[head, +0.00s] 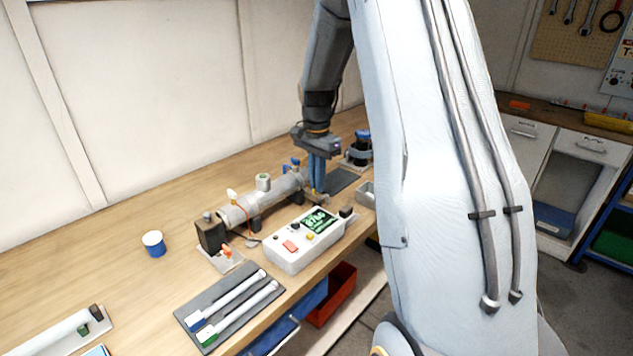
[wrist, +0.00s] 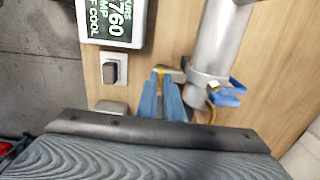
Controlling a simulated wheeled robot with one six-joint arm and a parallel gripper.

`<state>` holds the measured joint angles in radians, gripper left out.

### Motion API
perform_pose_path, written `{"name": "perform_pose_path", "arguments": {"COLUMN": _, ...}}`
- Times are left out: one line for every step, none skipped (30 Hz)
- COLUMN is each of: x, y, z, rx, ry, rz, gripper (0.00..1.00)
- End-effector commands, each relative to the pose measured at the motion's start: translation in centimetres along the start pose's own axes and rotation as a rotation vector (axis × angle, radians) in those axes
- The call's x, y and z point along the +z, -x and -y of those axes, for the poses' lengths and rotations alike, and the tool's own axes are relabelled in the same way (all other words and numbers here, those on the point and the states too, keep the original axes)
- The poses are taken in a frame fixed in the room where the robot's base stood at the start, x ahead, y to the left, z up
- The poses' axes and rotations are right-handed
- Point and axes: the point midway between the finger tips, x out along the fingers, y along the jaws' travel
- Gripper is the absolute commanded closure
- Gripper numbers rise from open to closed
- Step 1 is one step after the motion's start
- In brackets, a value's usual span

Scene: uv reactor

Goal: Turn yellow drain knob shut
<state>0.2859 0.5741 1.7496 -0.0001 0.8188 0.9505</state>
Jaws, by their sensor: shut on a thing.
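My gripper (head: 317,190) points straight down at the right end of the grey metal reactor tube (head: 285,187) on the bench. In the wrist view its two blue fingers (wrist: 163,82) are closed on the small yellow drain knob (wrist: 160,70). Only a bit of yellow shows at the fingertips; most of the knob is hidden by them. I cannot tell the knob's angle. A brownish fitting lies beside the knob and leads toward the tube (wrist: 217,45). A blue-handled part (wrist: 230,93) sits on the tube's end, right of the fingers.
A white control box (head: 303,238) with a green-lit screen stands in front of the tube. A black switch on a white plate (wrist: 113,70) is left of the fingers. A grey tray with white tubes (head: 230,305) and a blue-and-white cup (head: 154,244) are further left.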

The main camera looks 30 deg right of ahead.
Motion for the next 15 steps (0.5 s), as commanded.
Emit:
{"name": "perform_pose_path", "arguments": {"x": -0.17, "y": 0.20, "z": 0.10, "rx": -0.004, "ry": -0.003, "rz": -0.004, "gripper": 1.00}}
{"name": "perform_pose_path", "arguments": {"x": -0.17, "y": 0.20, "z": 0.10, "rx": -0.004, "ry": -0.003, "rz": -0.004, "gripper": 1.00}}
{"name": "perform_pose_path", "arguments": {"x": -0.18, "y": 0.21, "z": 0.10, "rx": -0.004, "ry": -0.004, "rz": -0.004, "gripper": 1.00}}
{"name": "perform_pose_path", "arguments": {"x": -0.18, "y": 0.21, "z": 0.10, "rx": -0.004, "ry": -0.004, "rz": -0.004, "gripper": 1.00}}
{"name": "perform_pose_path", "arguments": {"x": -0.18, "y": 0.21, "z": 0.10, "rx": -0.004, "ry": -0.004, "rz": -0.004, "gripper": 1.00}}
{"name": "perform_pose_path", "arguments": {"x": -0.18, "y": 0.21, "z": 0.11, "rx": -0.004, "ry": -0.003, "rz": -0.004, "gripper": 1.00}}
{"name": "perform_pose_path", "arguments": {"x": -0.19, "y": 0.22, "z": 0.11, "rx": -0.004, "ry": -0.003, "rz": -0.004, "gripper": 1.00}}
{"name": "perform_pose_path", "arguments": {"x": -0.19, "y": 0.22, "z": 0.11, "rx": -0.004, "ry": -0.003, "rz": -0.004, "gripper": 1.00}}
{"name": "perform_pose_path", "arguments": {"x": -0.19, "y": 0.22, "z": 0.11, "rx": -0.005, "ry": -0.003, "rz": -0.004, "gripper": 1.00}}
{"name": "perform_pose_path", "arguments": {"x": -0.19, "y": 0.22, "z": 0.11, "rx": -0.005, "ry": -0.003, "rz": -0.004, "gripper": 1.00}}
{"name": "perform_pose_path", "arguments": {"x": -0.19, "y": 0.22, "z": 0.11, "rx": -0.005, "ry": -0.003, "rz": -0.004, "gripper": 0.88}}
{"name": "perform_pose_path", "arguments": {"x": -0.18, "y": 0.21, "z": 0.11, "rx": -0.004, "ry": -0.003, "rz": -0.004, "gripper": 0.81}}
{"name": "perform_pose_path", "arguments": {"x": -0.17, "y": 0.19, "z": 0.10, "rx": -0.004, "ry": -0.003, "rz": -0.003, "gripper": 0.76}}
{"name": "perform_pose_path", "arguments": {"x": -0.14, "y": 0.17, "z": 0.09, "rx": -0.004, "ry": -0.003, "rz": -0.003, "gripper": 0.74}}
{"name": "perform_pose_path", "arguments": {"x": -0.11, "y": 0.15, "z": 0.09, "rx": -0.003, "ry": -0.002, "rz": -0.003, "gripper": 0.74}}
